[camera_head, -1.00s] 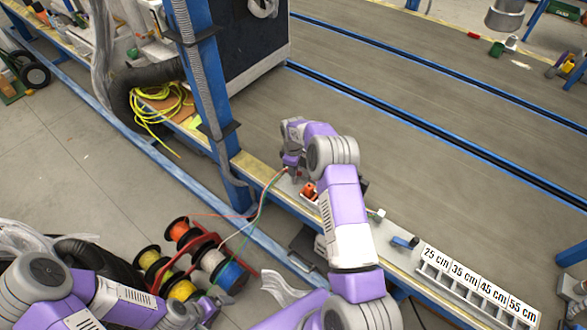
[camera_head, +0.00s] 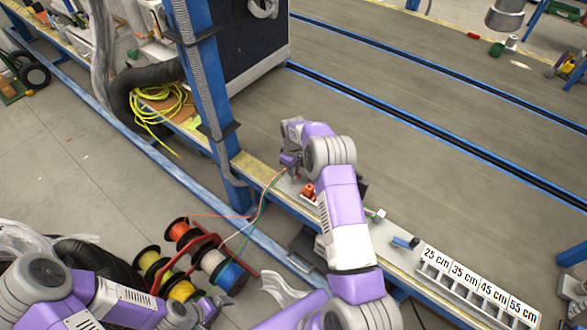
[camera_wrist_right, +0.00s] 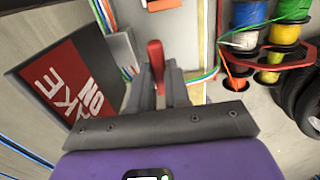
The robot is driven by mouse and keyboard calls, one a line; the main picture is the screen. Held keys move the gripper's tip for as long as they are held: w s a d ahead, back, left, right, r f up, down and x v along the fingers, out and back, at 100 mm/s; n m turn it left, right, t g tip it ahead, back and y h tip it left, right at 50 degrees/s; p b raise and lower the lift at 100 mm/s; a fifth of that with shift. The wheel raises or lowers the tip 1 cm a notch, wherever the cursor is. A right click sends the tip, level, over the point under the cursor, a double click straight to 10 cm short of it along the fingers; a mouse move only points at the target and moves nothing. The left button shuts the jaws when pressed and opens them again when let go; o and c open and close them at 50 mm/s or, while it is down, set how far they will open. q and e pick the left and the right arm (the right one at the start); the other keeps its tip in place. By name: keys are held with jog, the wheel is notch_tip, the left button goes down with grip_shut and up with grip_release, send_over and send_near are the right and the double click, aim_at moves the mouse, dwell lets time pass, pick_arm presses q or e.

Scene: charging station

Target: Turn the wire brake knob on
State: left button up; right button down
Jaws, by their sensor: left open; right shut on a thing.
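The wire brake knob (camera_wrist_right: 156,52) shows in the right wrist view as a red upright handle between the fingers of my right gripper (camera_wrist_right: 161,85). The fingers are shut on it. In the head view my right gripper (camera_head: 293,172) is low over the station's rail, and its wrist hides the knob there. A dark sign with a red panel (camera_wrist_right: 68,75) stands left of the knob; its letters read "KE" and "ON", partly cut off. My left gripper (camera_head: 208,310) is open and empty at the bottom left, away from the knob.
Wire spools on a red rack (camera_head: 207,262) stand below the rail, with coloured wires (camera_head: 262,205) running up near my right gripper. An orange-red part (camera_head: 308,191) sits close by on the rail. A white length tray (camera_head: 478,288) lies at right. A blue post (camera_head: 205,90) rises at left.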

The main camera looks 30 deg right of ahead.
jog(key=c, duration=1.1)
grip_release()
jog(key=shift+r, duration=0.1)
notch_tip(320, 180, up, 7)
jog(key=shift+r+p, duration=0.2)
jog(key=shift+p, duration=1.05)
jog(key=shift+f, duration=0.1)
